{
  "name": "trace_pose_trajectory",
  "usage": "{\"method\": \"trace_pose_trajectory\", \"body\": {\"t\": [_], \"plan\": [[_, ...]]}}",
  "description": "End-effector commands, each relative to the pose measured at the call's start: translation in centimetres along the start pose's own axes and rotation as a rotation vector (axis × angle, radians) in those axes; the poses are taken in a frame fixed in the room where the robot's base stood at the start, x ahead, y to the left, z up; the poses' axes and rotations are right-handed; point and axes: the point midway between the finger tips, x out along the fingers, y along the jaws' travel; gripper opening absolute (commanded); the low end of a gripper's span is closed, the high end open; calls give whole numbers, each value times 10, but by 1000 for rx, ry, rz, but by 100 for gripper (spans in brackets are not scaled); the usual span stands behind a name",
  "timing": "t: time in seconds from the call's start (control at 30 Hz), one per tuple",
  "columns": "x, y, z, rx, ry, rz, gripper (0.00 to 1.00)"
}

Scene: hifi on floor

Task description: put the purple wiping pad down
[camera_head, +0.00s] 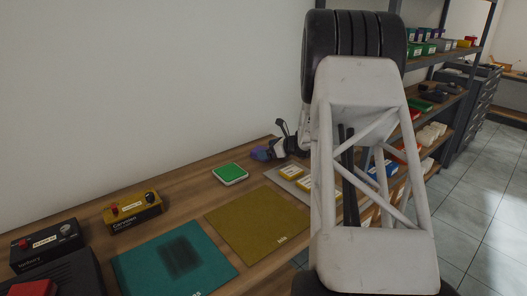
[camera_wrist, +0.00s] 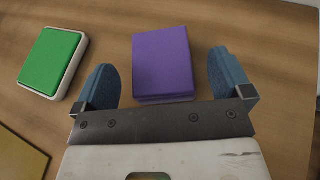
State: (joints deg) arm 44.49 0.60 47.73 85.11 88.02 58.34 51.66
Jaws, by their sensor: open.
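The purple wiping pad (camera_wrist: 161,62) is a thick rectangular block in the wrist view. It rests on the wooden bench top between the two blue fingers of my gripper (camera_wrist: 170,82). The fingers are spread, with a gap on each side of the pad, so my gripper is open. My gripper is low over the bench there, and part of the pad is hidden.
A green pad on a white tray (camera_wrist: 75,88) lies left of the purple pad. A mustard mat (camera_head: 262,222) and a teal mat (camera_head: 150,268) lie nearer. A yellow box (camera_head: 133,213) and black box (camera_head: 47,247) stand left. A grey tray (camera_head: 289,170) with yellow-white items lies right.

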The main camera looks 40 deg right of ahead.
Motion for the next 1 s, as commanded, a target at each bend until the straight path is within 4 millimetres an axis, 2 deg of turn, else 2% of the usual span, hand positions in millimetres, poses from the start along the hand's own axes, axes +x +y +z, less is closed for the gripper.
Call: {"method": "trace_pose_trajectory", "body": {"t": [0.3,0.5,0.7,1.0], "plan": [[-53,0,-1,2,0,-3,97],[-77,0,0,2,0,-1,97],[-88,0,-1,2,0,-1,97],[-90,0,-1,2,0,-1,97]]}}
